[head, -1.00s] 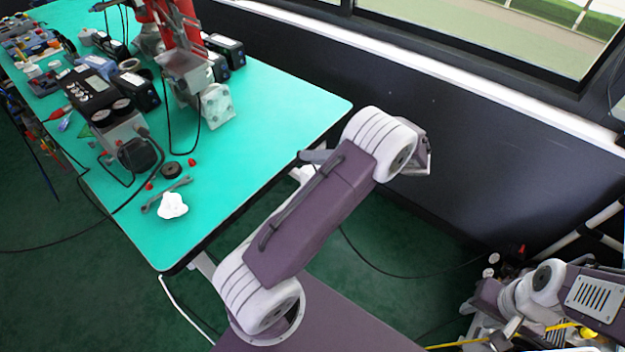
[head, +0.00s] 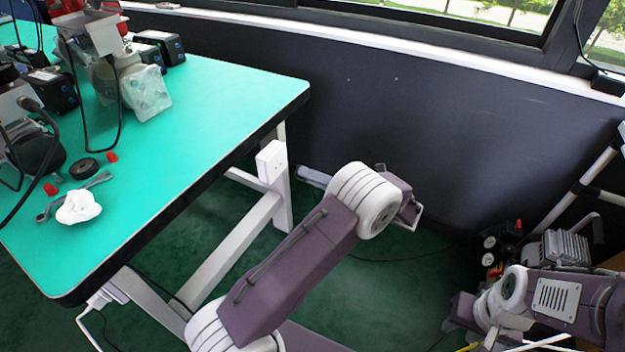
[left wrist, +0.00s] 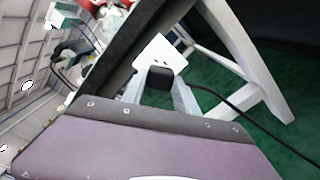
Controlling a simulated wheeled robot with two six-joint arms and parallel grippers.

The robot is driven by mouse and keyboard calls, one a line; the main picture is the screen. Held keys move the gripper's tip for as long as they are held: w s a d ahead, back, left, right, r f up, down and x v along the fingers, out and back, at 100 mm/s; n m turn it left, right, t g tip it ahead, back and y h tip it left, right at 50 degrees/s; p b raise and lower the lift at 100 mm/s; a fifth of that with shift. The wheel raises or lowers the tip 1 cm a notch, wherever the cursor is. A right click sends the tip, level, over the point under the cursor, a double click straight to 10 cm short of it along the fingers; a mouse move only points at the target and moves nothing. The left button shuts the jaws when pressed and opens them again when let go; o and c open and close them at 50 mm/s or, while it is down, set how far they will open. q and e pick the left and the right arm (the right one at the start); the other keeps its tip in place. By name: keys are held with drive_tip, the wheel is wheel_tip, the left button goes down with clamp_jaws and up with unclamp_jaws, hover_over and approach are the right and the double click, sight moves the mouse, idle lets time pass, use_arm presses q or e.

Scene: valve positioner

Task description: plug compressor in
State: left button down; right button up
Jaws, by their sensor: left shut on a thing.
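My left gripper (left wrist: 160,82) is shut on a black plug (left wrist: 159,88), seen between its pale fingers in the left wrist view. A black cable (left wrist: 225,98) runs from the plug to the right. A white socket box (left wrist: 158,50) with dark holes lies just ahead of the plug; I cannot tell whether they touch. In the head view the socket box (head: 271,162) is on the white table leg below the table edge, and my left gripper (head: 311,176) is partly hidden by my arm just right of it. The compressor (head: 575,250) stands at the far right, partly behind my right arm.
The green-topped table (head: 225,105) fills the left, with a wrench (head: 85,195), a white crumpled cloth (head: 78,207) and several devices on it. White table legs (head: 225,250) stand beneath. A dark wall (head: 420,130) runs behind. A cable lies on the green floor.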

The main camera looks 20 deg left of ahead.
sight(296, 171)
use_arm(q)
drive_tip(key=a+b, duration=0.1)
drive_tip(key=a, duration=0.2)
drive_tip(key=shift+w+f, duration=0.1)
drive_tip(key=shift+f, duration=0.05)
drive_tip(key=shift+w+a+b, duration=0.1)
drive_tip(key=shift+a+b, duration=0.45)
drive_tip(key=shift+a, duration=0.2)
drive_tip(key=shift+r+p, duration=0.25)
drive_tip(key=shift+p, duration=0.5)
drive_tip(key=shift+f, duration=0.1)
